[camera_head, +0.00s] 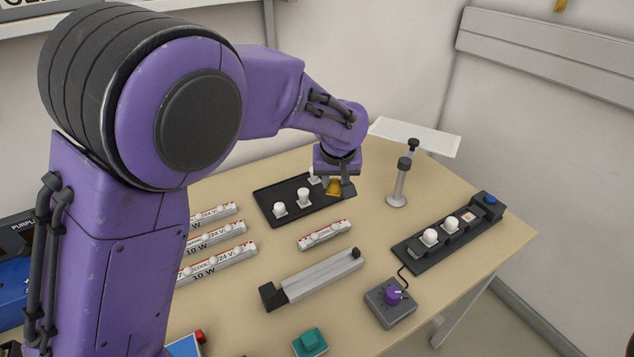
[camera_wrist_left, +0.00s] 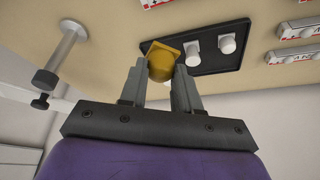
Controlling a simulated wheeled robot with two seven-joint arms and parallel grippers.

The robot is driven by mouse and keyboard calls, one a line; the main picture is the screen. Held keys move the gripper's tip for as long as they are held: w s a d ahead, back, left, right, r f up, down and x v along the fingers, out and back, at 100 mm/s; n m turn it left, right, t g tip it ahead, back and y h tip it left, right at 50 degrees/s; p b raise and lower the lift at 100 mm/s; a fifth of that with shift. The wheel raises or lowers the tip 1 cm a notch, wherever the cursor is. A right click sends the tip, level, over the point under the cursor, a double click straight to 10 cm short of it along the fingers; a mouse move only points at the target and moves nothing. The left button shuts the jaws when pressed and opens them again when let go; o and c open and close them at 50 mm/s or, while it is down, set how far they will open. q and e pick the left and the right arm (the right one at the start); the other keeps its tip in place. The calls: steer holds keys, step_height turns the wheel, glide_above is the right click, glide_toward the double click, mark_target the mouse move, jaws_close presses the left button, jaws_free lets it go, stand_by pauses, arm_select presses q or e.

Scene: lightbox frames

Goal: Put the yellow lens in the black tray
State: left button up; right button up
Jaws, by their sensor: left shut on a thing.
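The yellow lens (camera_head: 334,187) is an amber block-like piece between the fingers of my left gripper (camera_head: 338,185). The lens also shows in the left wrist view (camera_wrist_left: 161,61), where both fingers close on its sides. The black tray (camera_head: 284,191) lies flat on the table with several white lenses in it, such as one white lens (camera_head: 279,209) at its near left. The yellow lens is at the tray's right end, over or in it; I cannot tell whether it touches the tray floor. In the wrist view the tray (camera_wrist_left: 212,62) extends right from behind the lens. My right gripper is out of view.
A light post (camera_head: 400,183) stands right of the tray. A short white strip (camera_head: 324,234) lies in front of it, and several longer strips (camera_head: 216,255) lie left. A grey rail (camera_head: 318,276), a dark fixture (camera_head: 450,240) and a purple-knob box (camera_head: 391,302) are nearer.

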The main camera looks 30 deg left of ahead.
arm_select(q)
steer(key=w+a+f+p, duration=0.1)
steer(key=w+a+f, duration=0.1)
steer(key=w+f, duration=0.1)
steer(key=w+a+f+p, duration=0.1)
steer(key=w+a+f, duration=0.2)
steer(key=w, duration=0.1)
steer(key=w+a+f+p, duration=0.2)
steer(key=w+f, duration=0.1)
steer(key=shift+w+a+f, duration=0.15)
steer(key=shift+w+f, duration=0.05)
steer(key=shift+f, duration=0.05)
steer(key=shift+s+f+p, duration=0.3)
steer(key=shift+f+p, duration=0.55)
steer(key=shift+p, duration=0.15)
steer(key=shift+s+f, duration=0.15)
steer(key=shift+f, duration=0.1)
steer(key=shift+w+f, duration=0.25)
steer(key=shift+f, duration=0.2)
steer(key=o, duration=1)
steer(key=shift+s+r, duration=0.1)
steer(key=shift+r, duration=0.1)
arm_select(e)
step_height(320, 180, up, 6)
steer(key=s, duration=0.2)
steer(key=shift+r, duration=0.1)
